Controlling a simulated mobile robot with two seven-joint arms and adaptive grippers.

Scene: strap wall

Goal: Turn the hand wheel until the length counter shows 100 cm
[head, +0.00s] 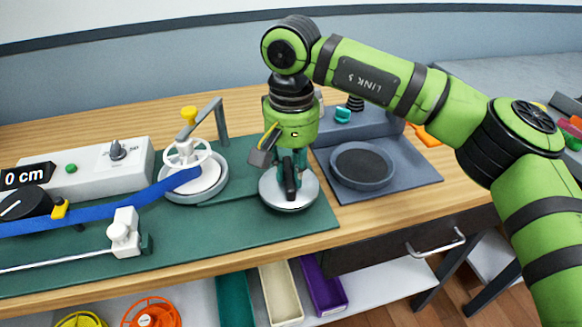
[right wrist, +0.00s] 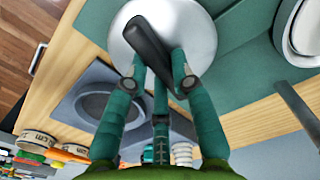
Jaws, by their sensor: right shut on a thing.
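The hand wheel (head: 302,203) is a round silver disc with a black handle (head: 290,178), on the green mat near the table's front edge. It also shows as a pale disc in the right wrist view (right wrist: 196,30). My right gripper (head: 291,172) points down over the wheel and is shut on the black handle, which lies between its fingers in the right wrist view (right wrist: 148,42). The length counter (head: 25,176) at far left reads 0 cm. A blue strap (head: 120,203) runs to the white spoked reel (head: 190,157). My left gripper is not in view.
A grey box with a knob (head: 95,163) stands behind the strap. A white clamp block (head: 124,235) stands in front of it. A grey bracket (head: 207,112) rises by the reel. A dark tray with a round dish (head: 362,166) lies right of the wheel. Coloured bins sit below.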

